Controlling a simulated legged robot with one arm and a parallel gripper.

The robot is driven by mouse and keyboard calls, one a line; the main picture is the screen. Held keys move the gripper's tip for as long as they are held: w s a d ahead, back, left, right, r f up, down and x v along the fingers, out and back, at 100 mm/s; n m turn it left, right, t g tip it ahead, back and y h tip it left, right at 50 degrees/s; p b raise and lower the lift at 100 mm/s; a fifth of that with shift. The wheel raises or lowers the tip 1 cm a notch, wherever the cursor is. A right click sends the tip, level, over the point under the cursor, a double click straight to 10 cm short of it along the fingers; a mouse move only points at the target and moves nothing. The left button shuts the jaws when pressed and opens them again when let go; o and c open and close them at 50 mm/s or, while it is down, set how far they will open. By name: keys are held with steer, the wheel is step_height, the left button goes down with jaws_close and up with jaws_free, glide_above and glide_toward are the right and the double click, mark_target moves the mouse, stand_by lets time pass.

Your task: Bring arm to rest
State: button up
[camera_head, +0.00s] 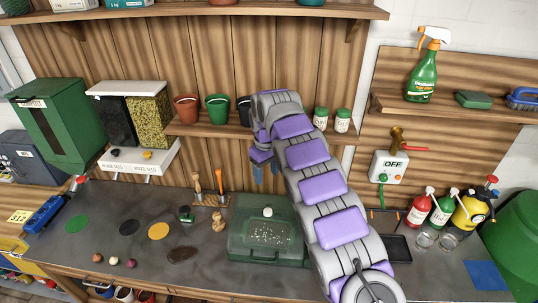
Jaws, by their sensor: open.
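My arm (318,190), grey with purple panels, rises from the bottom right and bends over at the top. My gripper (266,172) hangs below the bend with its blue fingertips pointing down. The fingers are apart and nothing shows between them. It appears in front of the wooden back wall, above the dark green box with a clear lid (266,251) on the workbench. The arm hides part of the small shelf and part of the wall behind it.
The workbench (130,225) carries coloured discs and hand tools (207,187). Pots (217,109) and jars (342,120) stand on the small shelf. Bottles (419,208) and a yellow sprayer (468,212) stand at the right, below a box marked OFF (389,167).

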steer(key=s+d+r+m+h+b, duration=0.1)
steer(key=s+d+r+m+b, duration=0.15)
steer(key=s+d, duration=0.65)
steer(key=s+d+r+m+b, duration=0.2)
steer(key=s+d+r+m, duration=0.2)
steer(key=s+d, duration=0.55)
steer(key=s+f+m+g+b, duration=0.1)
steer(key=s+f, duration=0.4)
steer(key=s, duration=1.1)
steer(key=s+d+f+m+y+b, duration=0.1)
steer(key=s+f, duration=0.4)
steer(key=s, duration=1)
steer(key=shift+s+g+b, duration=0.35)
steer(key=shift+g+b, duration=0.05)
steer(key=shift+b, duration=0.5)
